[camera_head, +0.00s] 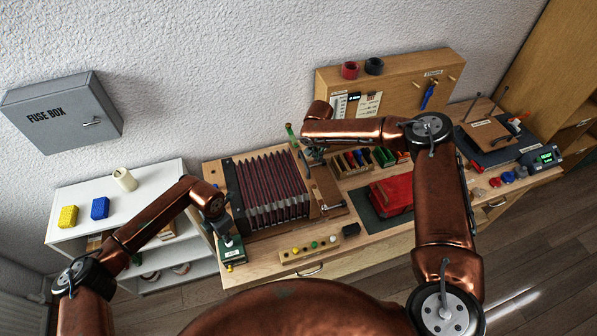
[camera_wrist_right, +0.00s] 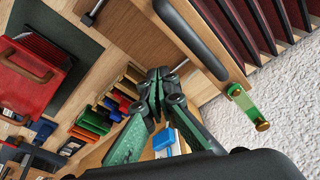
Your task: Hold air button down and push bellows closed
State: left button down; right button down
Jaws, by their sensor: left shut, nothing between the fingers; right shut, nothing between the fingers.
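The bellows (camera_head: 268,190) has dark red folds and stands spread between wooden end boards on the workbench. Its folds also show at the top right of the right wrist view (camera_wrist_right: 255,25). My left gripper (camera_head: 230,242) is shut and empty, pointing down at the front left corner of the bellows. My right gripper (camera_head: 314,156) is shut and empty beside the right end board (camera_head: 325,187). In the right wrist view its green fingers (camera_wrist_right: 158,88) are closed close to that board and its black strap (camera_wrist_right: 190,37); contact cannot be told. I cannot make out the air button.
A red case (camera_head: 392,195) lies on a dark mat right of the bellows. A small tray of coloured knobs (camera_head: 308,249) sits at the front edge. A rack of coloured pieces (camera_head: 352,161) stands behind. A white shelf (camera_head: 145,195) stands left.

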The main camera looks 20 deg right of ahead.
pick_arm(q)
jog(key=shift+f, duration=1.4)
dwell(0.4)
pick_arm(e)
notch_tip(320, 180, down, 6)
dwell(1.4)
jog(key=shift+f, duration=0.1)
dwell(0.3)
